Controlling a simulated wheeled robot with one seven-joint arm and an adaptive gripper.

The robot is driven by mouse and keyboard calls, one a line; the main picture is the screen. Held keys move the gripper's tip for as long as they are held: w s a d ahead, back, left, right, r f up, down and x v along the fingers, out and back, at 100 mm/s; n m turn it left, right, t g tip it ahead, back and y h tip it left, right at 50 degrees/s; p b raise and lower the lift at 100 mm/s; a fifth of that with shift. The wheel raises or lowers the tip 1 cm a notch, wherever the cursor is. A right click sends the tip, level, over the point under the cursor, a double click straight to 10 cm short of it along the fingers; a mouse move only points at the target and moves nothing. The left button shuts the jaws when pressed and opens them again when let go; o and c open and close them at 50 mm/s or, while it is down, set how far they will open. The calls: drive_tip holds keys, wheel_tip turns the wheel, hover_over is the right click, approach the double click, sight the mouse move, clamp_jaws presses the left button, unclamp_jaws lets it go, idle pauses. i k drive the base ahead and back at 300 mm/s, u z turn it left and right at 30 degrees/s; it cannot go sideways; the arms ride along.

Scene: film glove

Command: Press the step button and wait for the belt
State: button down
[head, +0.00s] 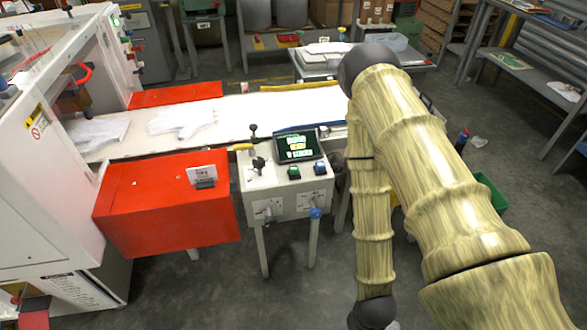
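A control box (285,190) on legs stands in front of the belt, in the middle of the head view. Its sloped top carries a lit screen (298,146), a black joystick-like lever (259,164), a green button (293,172) and a blue button (320,168). I cannot read which one is the step button. The white belt (250,112) runs left to right behind the box. Two white gloves lie flat at its left part, one (183,121) on the open belt and one (97,133) near the white machine. My gripper is outside the picture; only my arm shows, right of the box.
A red housing (165,205) sits left of the control box, with a small white card on it. The white machine (55,190) fills the left edge. A small table (325,66) stands behind the belt, and workbenches stand at the right. The grey floor in front is clear.

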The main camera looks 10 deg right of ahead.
sight(294, 170)
drive_tip(key=z, duration=2.8)
drive_tip(key=k, duration=1.25)
drive_tip(key=u, duration=2.15)
drive_tip(key=i, duration=0.5)
drive_tip(key=u, duration=0.05)
